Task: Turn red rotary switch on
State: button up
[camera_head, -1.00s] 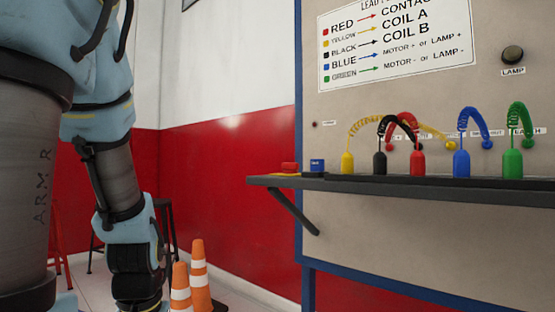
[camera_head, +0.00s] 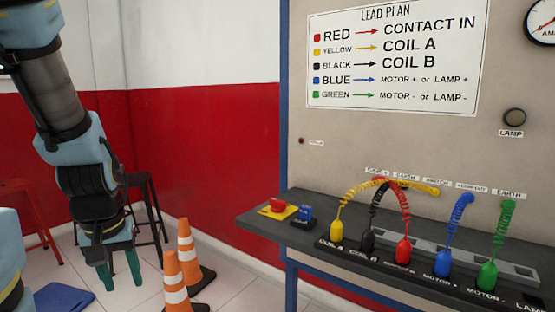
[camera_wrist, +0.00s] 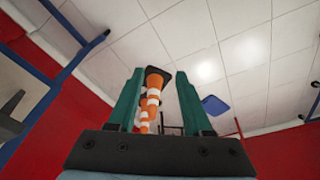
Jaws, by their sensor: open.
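The red rotary switch (camera_head: 277,205) sits on a yellow base at the left end of the grey shelf (camera_head: 262,235) in the head view. A blue switch (camera_head: 304,214) on a dark base stands just right of it. My gripper (camera_head: 120,272) hangs at the lower left, pointing down, well left of the shelf and apart from it. Its two green fingers are spread with nothing between them. In the wrist view the fingers (camera_wrist: 160,100) are also apart, with an orange cone far beyond them. The red switch is not clearly visible in the wrist view.
Orange-white cones (camera_head: 188,252) stand on the floor between my gripper and the shelf. Yellow, black, red, blue and green plugs (camera_head: 403,250) with coiled leads line the shelf. A lead plan sign (camera_head: 392,60) is on the panel. A dark stool (camera_head: 150,205) stands behind my gripper.

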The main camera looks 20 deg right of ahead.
notch_tip(320, 180, up, 11)
jog(key=w+d+p, duration=0.2)
jog(key=w+p, duration=0.1)
jog(key=p, duration=0.5)
notch_tip(320, 180, up, 6)
jog(key=n+g+p, duration=0.2)
jog(key=n+p, duration=0.1)
jog(key=n, duration=0.4)
send_over(278, 200)
notch_tip(278, 200, down, 10)
jog(key=p, duration=0.3)
jog(key=shift+s+f, duration=0.1)
grip_shut()
